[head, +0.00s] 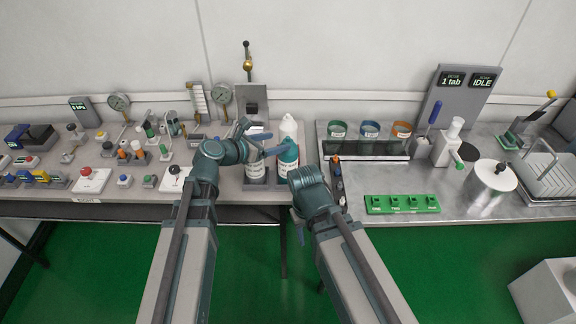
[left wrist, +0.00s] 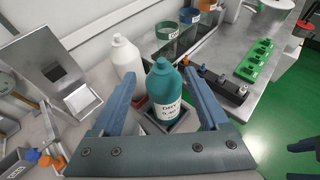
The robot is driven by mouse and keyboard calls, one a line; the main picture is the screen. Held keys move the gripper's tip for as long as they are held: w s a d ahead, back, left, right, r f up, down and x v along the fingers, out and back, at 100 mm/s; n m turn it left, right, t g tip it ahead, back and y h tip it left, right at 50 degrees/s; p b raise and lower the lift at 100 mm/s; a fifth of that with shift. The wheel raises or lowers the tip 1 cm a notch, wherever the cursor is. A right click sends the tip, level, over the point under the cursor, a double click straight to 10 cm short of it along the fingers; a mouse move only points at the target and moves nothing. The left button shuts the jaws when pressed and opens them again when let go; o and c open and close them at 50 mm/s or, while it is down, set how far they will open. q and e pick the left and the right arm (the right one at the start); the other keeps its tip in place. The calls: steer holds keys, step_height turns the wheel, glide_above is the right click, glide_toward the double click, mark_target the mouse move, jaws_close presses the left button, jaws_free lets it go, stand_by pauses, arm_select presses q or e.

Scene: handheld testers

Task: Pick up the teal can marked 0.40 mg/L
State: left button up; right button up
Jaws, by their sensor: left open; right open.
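The teal can (left wrist: 165,92) stands upright in a small grey square holder (left wrist: 184,122). Its white label reads 0.40 on its lower line; the smaller print is unclear. In the head view the teal can (head: 288,158) is at the right end of the left bench, partly covered by my arms. My left gripper (left wrist: 158,74) is open, with one blue finger on each side of the can in the left wrist view; I see no contact. It also shows in the head view (head: 265,138). My right gripper (head: 299,226) is open, low at the bench's front edge.
A white bottle (left wrist: 126,60) stands just behind the can. A grey upright stand (left wrist: 52,72) is left of it. Three labelled cups (head: 370,130) and a green block (head: 402,204) are on the steel bench at right. Small testers crowd the left bench.

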mark_target(286, 140)
arm_select(q)
steer(key=b+x, duration=0.1)
steer(key=x, duration=0.3)
steer(key=shift+b+x, duration=1.1)
steer(key=shift+x, duration=1.55)
steer(key=shift+s+f, duration=0.15)
jaws_close()
steer(key=shift+s, duration=0.1)
